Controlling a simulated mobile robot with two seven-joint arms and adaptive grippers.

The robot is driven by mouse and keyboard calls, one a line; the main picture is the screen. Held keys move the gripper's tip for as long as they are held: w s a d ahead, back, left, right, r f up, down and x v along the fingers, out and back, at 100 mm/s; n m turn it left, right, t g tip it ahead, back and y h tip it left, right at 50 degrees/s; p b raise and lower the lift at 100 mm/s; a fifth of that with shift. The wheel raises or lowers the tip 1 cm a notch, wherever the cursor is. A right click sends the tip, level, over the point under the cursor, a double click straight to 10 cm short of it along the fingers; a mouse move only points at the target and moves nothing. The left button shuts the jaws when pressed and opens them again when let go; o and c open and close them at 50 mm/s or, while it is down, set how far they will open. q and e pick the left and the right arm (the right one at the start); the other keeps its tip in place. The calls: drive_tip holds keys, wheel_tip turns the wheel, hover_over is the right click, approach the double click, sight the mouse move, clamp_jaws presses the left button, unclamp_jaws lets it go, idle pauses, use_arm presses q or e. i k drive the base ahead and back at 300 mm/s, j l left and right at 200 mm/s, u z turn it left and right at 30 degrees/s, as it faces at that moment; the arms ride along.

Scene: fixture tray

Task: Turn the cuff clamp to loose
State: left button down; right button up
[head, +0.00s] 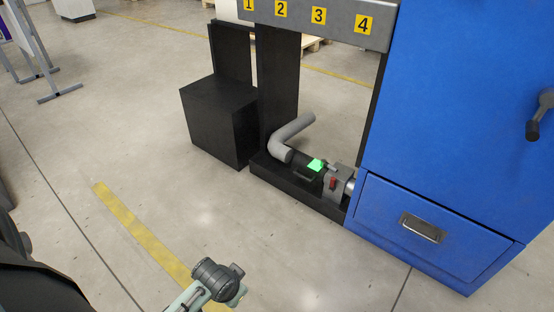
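A grey bent pipe (290,134) rises from a low black base (290,181) and joins a dark cylindrical sleeve (304,160) that lies along the base. A bright green tab (316,165) sits on top of the sleeve. Beside it, to the right, is a grey block (341,178) with a small red piece (333,183) on its front. I cannot tell for sure which of these parts is the cuff clamp, or its setting. An arm link of mine shows at the bottom middle, well short of the base; no gripper fingers show.
A blue cabinet (455,110) with a drawer (430,230) and a dark handle (541,115) stands right of the base. A black box (219,120) stands left. A grey panel numbered 1 to 4 (318,16) hangs above. The floor in front (300,245) is clear.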

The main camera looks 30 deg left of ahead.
sight(324, 164)
drive_tip(key=u, duration=0.5)
drive_tip(key=z, duration=0.45)
drive_tip(key=i+j+z, duration=0.15)
drive_tip(key=z, duration=0.2)
drive_tip(key=i+j+z, duration=0.15)
drive_tip(key=j+z, duration=0.5)
drive_tip(key=i+j+z, duration=0.2)
drive_tip(key=j, duration=0.4)
drive_tip(key=j+z, duration=0.2)
drive_tip(key=j, duration=1.55)
drive_tip(key=i+l+z, duration=0.05)
drive_tip(key=i, duration=0.05)
